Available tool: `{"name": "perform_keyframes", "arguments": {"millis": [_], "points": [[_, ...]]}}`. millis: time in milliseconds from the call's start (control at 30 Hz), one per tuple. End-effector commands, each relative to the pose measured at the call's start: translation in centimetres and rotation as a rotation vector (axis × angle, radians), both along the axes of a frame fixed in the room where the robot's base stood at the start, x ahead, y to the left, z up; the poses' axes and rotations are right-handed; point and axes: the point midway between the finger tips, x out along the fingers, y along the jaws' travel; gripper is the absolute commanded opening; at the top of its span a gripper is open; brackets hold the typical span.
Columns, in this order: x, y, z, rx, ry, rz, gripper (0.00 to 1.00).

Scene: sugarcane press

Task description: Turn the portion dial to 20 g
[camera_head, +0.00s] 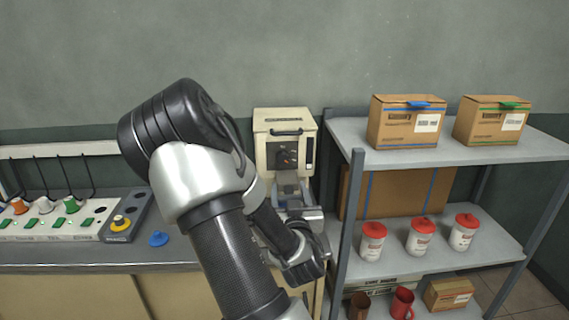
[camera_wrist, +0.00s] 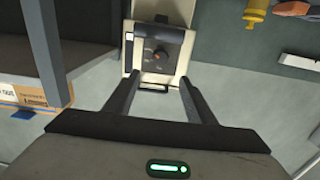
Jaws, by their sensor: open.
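The portion dial (camera_head: 286,158) is a dark round knob on a dark panel on the front of a beige press (camera_head: 262,152). In the wrist view the dial (camera_wrist: 158,54) shows a small orange mark near its centre; its scale is too small to read. My gripper (camera_wrist: 157,80) is open and empty. Its two fingers reach toward the press front, one to each side of the dial's line. The fingertips appear short of the dial, with no contact visible. In the head view my arm covers the lower part of the press.
A metal shelf (camera_head: 350,200) stands close on the right, holding cardboard boxes (camera_head: 405,122) and red-lidded tubs (camera_head: 421,237). On the left counter are a control strip (camera_head: 60,222), a yellow knob (camera_head: 121,222) and a blue piece (camera_head: 158,239).

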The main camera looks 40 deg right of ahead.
Motion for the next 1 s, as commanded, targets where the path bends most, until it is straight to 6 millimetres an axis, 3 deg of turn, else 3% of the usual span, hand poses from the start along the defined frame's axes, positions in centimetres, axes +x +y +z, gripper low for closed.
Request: {"name": "perform_keyframes", "arguments": {"millis": [600,800,1000], "points": [[11.1,-6.6,0.0,-0.002,0.003,0.004,0.5],[12.9,-7.9,0.0,-0.002,0.003,0.002,0.5],[13.4,-8.1,-0.1,0.001,0.003,0.002,0.5]]}}
